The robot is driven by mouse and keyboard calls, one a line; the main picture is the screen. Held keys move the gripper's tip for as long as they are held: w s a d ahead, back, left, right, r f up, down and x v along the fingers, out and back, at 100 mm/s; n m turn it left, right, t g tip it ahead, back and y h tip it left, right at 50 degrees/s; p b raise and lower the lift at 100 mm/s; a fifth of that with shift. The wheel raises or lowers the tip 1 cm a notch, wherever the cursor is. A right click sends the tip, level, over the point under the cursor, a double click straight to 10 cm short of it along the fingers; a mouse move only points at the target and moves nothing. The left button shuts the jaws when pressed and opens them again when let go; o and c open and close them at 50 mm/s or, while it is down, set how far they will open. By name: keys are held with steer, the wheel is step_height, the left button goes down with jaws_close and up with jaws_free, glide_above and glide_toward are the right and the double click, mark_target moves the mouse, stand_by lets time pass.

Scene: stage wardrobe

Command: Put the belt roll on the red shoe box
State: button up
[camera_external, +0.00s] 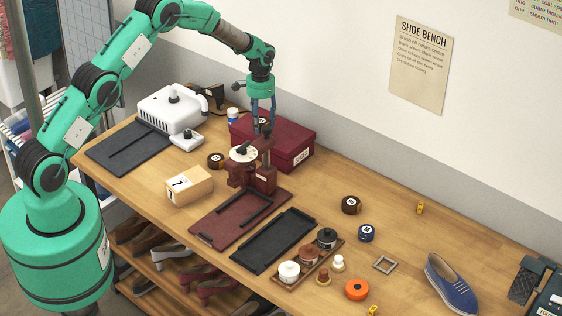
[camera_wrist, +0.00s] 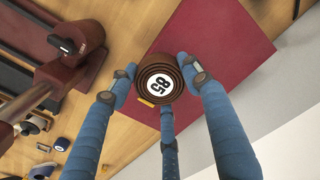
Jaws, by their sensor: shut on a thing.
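A dark brown belt roll (camera_wrist: 160,80) with a white label reading 85 is between the blue fingers of my gripper (camera_wrist: 160,75) in the wrist view, with the fingers shut on it. In the external view my gripper (camera_external: 262,108) points down over the red shoe box (camera_external: 290,146), and the roll (camera_external: 263,122) is partly hidden by the fingers. The red box lid (camera_wrist: 225,45) lies behind the roll in the wrist view. I cannot tell whether the roll touches the lid.
A dark red press (camera_external: 250,173) stands just in front of the box, close to my gripper. Another brown roll (camera_external: 215,160) lies to the left, near a white machine (camera_external: 172,108). More rolls lie to the right: brown (camera_external: 350,205), blue (camera_external: 366,233) and orange (camera_external: 357,290).

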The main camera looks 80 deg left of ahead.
mark_target(262, 121)
steer(key=shift+f, duration=1.6)
steer(key=shift+f, duration=0.15)
steer(key=o, duration=1.2)
steer(key=shift+p, duration=0.3)
steer(key=shift+r+b, duration=0.75)
steer(key=shift+r, duration=5.4)
